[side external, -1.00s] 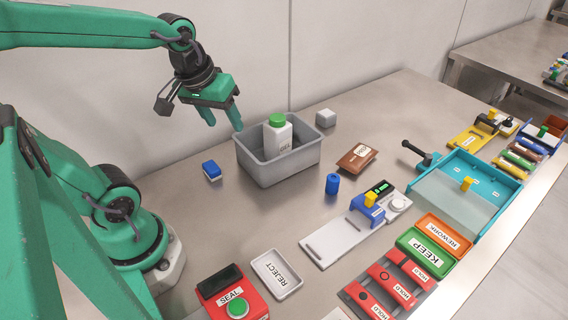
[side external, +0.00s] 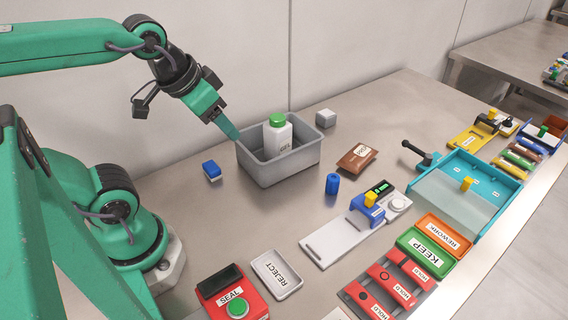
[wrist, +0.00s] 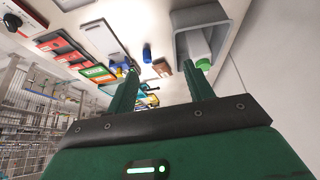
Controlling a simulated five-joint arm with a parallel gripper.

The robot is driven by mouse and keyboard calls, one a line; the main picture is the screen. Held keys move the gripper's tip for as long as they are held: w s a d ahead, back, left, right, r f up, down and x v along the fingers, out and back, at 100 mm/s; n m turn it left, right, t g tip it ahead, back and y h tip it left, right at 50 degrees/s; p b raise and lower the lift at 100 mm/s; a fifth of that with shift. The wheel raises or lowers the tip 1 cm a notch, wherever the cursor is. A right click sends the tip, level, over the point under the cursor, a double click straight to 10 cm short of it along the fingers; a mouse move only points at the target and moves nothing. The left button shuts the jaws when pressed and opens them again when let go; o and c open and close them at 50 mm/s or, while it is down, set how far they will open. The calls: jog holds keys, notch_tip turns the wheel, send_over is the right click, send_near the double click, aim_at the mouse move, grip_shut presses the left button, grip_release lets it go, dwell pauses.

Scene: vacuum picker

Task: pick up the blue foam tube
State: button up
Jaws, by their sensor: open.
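The blue foam tube (side external: 332,184) stands upright on the steel table, right of the grey bin and left of the white device with the blue clamp. It also shows in the wrist view (wrist: 147,53), beyond and between my fingers. My gripper (side external: 232,132) is above the table at the left rim of the grey bin, tilted down to the right, well apart from the tube. In the wrist view my gripper (wrist: 160,85) has its two green fingers spread with nothing between them.
The grey bin (side external: 262,174) holds a white bottle (side external: 278,137) with a green cap. A brown pouch (side external: 356,157) lies behind the tube. The white device (side external: 335,243) is at its front right. A blue block (side external: 211,170) is left of the bin. Table in front of the bin is clear.

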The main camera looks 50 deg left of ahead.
jog(key=shift+o, duration=0.3)
jog(key=m+g, duration=0.2)
jog(key=g, duration=0.4)
send_over(333, 177)
notch_tip(333, 177, down, 16)
jog(key=shift+a+f, duration=0.1)
jog(key=shift+w+f, duration=0.15)
jog(key=shift+f, duration=0.05)
jog(key=shift+f, duration=0.1)
jog(key=shift+f, duration=1.2)
jog(key=shift+f, duration=0.15)
